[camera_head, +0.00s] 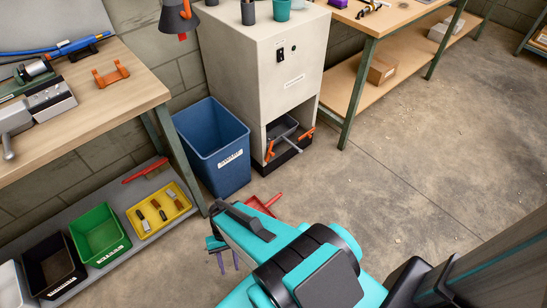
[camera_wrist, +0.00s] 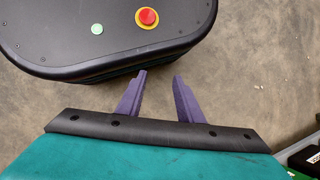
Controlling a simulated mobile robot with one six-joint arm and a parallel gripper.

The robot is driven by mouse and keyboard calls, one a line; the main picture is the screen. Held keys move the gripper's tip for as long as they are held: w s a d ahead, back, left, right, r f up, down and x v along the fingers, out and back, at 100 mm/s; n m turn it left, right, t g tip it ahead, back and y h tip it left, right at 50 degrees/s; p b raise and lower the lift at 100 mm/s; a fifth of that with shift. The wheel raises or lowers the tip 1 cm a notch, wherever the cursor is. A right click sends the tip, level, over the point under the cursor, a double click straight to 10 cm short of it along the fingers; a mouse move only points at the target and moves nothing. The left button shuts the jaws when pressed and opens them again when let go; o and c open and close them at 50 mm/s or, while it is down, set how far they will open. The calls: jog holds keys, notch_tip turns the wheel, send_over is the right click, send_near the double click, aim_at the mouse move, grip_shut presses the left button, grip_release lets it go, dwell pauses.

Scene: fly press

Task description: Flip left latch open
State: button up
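A pale grey cabinet (camera_head: 268,80) stands against the wall, with an opening low in its front. A dark tray (camera_head: 284,128) with a grey handle (camera_head: 288,150) sits in that opening. An orange left latch (camera_head: 269,151) and an orange right latch (camera_head: 307,133) flank the tray. Both latches look small, and their exact position is hard to tell. My gripper (camera_head: 228,270) hangs over the floor in front of the cabinet, well apart from the latches. In the wrist view my gripper (camera_wrist: 159,74) is open and empty, with two purple fingers spread. No latch shows there.
A blue bin (camera_head: 212,150) stands directly left of the cabinet. A red dustpan-like object (camera_head: 262,204) lies on the floor before it. A workbench (camera_head: 120,95) with a lower shelf of coloured trays is at left. Another bench (camera_head: 395,18) is at right. Open floor lies right of the cabinet.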

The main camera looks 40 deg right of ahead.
jog(key=w+f+m+t+y+b, duration=0.2)
jog(key=w+f+m+y+b, duration=0.15)
jog(key=w+m, duration=0.2)
jog(key=w+d+f+m+t+y+b, duration=0.3)
jog(key=w+d+f+m+t+b, duration=0.2)
jog(key=w+d+m+t, duration=0.45)
jog(key=m+t+h+b, duration=1.1)
jog(key=m, duration=0.7)
send_near(273, 154)
jog(key=s, duration=0.4)
jog(key=shift+w+f, duration=0.2)
jog(key=shift+f, duration=0.25)
jog(key=shift+w+a, duration=0.1)
jog(key=w, duration=0.4)
jog(key=w+b, duration=0.1)
jog(key=w, duration=0.4)
jog(key=w+d+b, duration=0.1)
jog(key=w, duration=0.3)
jog(key=shift+w, duration=0.35)
